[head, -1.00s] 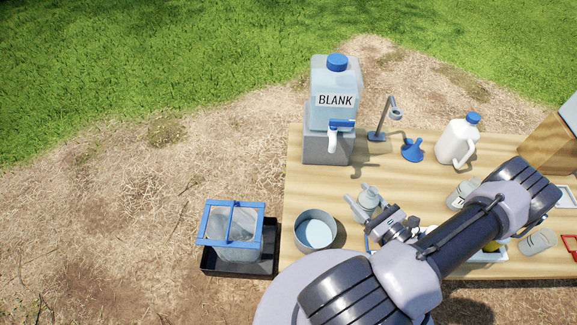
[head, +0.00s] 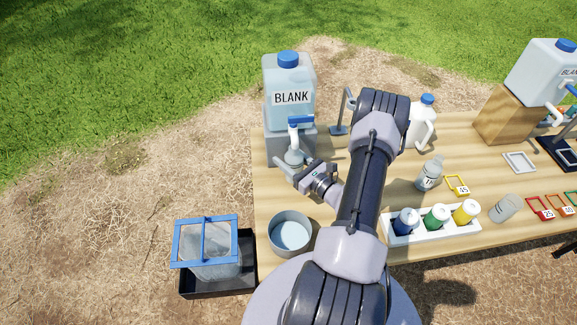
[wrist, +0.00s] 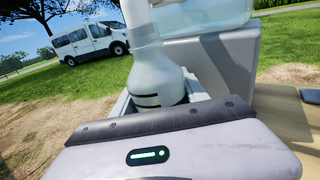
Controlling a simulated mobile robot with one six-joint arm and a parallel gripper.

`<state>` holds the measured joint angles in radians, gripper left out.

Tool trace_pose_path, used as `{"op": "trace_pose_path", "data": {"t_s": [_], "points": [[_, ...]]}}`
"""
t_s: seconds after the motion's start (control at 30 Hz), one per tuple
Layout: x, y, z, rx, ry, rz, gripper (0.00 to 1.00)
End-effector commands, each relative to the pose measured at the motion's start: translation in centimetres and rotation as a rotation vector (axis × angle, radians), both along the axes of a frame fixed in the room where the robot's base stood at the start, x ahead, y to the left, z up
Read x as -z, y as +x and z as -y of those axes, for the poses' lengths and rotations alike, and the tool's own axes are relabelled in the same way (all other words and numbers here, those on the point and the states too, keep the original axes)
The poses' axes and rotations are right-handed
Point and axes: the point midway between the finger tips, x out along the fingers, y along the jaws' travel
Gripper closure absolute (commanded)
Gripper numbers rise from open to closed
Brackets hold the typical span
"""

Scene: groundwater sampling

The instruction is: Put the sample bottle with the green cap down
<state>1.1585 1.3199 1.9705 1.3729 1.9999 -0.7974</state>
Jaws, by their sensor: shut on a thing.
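My gripper (head: 300,172) is shut on a clear bottle (head: 294,156), just below the white tap of the BLANK container (head: 290,98). In the wrist view the bottle (wrist: 158,84) stands roughly upright between my fingers, with dark lines around its body. Its neck meets a pale upright part above; I cannot tell whether they touch. No green cap shows on the held bottle. A green-topped vial (head: 436,217) stands in a white rack (head: 437,238) between a blue-topped one (head: 406,221) and a yellow-topped one (head: 466,211).
A metal bowl (head: 272,230) stands near the table's left front edge. Loose clear bottles (head: 429,175) (head: 505,208) stand right of my arm. A white jug (head: 422,125) is behind it. A black tray (head: 247,262) with a blue-framed bag is off the table's left side.

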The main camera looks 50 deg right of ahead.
Motion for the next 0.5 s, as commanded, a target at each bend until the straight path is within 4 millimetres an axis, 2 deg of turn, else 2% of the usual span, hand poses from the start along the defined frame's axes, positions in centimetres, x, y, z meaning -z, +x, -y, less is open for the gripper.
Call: {"op": "trace_pose_path", "data": {"t_s": [0.03,0.13,0.47,0.5], "points": [[1.7,-0.2,0.0,0.002,0.004,-0.002,0.99],[3.7,-0.2,0.0,0.002,0.004,-0.002,0.99],[3.8,-0.2,0.0,0.001,0.003,-0.002,0.99],[3.9,-0.2,0.0,0.001,0.003,-0.002,0.46]]}}
